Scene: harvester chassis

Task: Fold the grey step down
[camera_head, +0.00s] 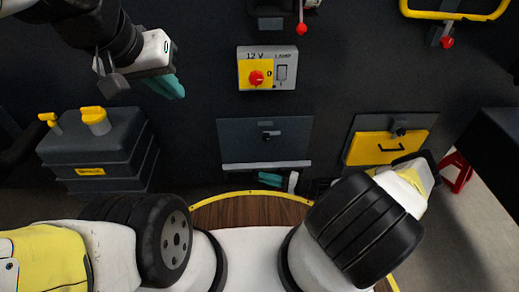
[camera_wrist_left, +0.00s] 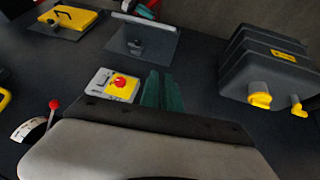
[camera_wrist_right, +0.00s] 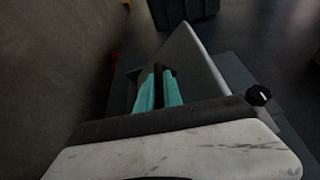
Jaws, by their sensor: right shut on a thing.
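The grey step (camera_head: 240,143) is a dark grey panel with a light lower edge, set low in the middle of the dark wall. A black latch (camera_head: 267,132) sits on the backing behind it. In the right wrist view the step (camera_wrist_right: 186,50) shows as a tilted plate with a light edge. My right gripper (camera_head: 271,179) is at the step's lower edge, its teal fingers (camera_wrist_right: 158,88) shut on it; the exact contact is partly hidden. My left gripper (camera_head: 166,86) is up and left of the step, empty, its fingers together in the left wrist view (camera_wrist_left: 163,90).
A switch box (camera_head: 282,75) with a red knob is above the step. A yellow panel (camera_head: 374,149) is to its right. A grey tank (camera_head: 93,145) with yellow caps stands at the left. A yellow handle (camera_head: 455,14) is at upper right.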

